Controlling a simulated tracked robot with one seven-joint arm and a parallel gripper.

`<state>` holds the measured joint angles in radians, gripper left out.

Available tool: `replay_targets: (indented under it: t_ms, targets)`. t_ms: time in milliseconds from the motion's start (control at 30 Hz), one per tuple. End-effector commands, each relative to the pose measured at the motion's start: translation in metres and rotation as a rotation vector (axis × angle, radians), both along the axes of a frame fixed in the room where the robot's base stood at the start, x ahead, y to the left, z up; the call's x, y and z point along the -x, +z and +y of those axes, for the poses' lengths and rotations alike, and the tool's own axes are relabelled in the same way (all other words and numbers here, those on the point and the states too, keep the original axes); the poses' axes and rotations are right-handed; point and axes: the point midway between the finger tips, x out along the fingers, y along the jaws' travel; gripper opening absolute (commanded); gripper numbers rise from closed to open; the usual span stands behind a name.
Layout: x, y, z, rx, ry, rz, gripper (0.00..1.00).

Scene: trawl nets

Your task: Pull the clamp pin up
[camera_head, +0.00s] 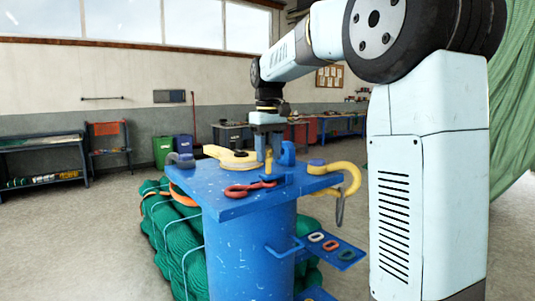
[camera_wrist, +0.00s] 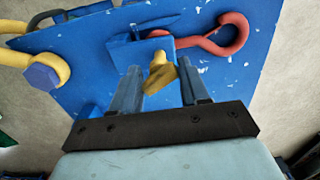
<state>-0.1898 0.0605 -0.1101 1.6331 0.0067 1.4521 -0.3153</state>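The yellow clamp pin (camera_wrist: 160,74) stands at a small blue clamp block (camera_wrist: 124,56) on the blue table top (camera_wrist: 85,45). In the head view the pin (camera_head: 268,155) shows as a small yellow piece under the arm. My gripper (camera_wrist: 160,84) points down at the table, its two blue-grey fingers apart on either side of the pin. Narrow gaps show between the pin and the fingers. In the head view my gripper (camera_head: 268,148) is low over the table's middle. The pin's lower end is hidden.
A red hook (camera_head: 250,188) lies near the table's front edge. A yellow hook (camera_head: 349,172) hangs at the right corner, and a cream-yellow part (camera_head: 228,157) lies behind left. A side shelf (camera_head: 330,249) holds small rings. Green net rolls (camera_head: 172,226) lie beside the pedestal.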

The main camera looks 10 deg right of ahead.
Motion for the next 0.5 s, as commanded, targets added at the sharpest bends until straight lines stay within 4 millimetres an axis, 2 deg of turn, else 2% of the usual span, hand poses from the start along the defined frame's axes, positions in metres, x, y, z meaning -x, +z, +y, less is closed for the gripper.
replay_targets:
  t_ms: [67,367,500]
  targets:
    - [0.0,0.005,0.001,-0.002,0.002,-0.01,0.52]
    - [0.0,0.005,0.0,-0.001,0.001,-0.006,0.52]
    - [0.0,0.018,0.0,-0.001,0.001,-0.008,0.52]
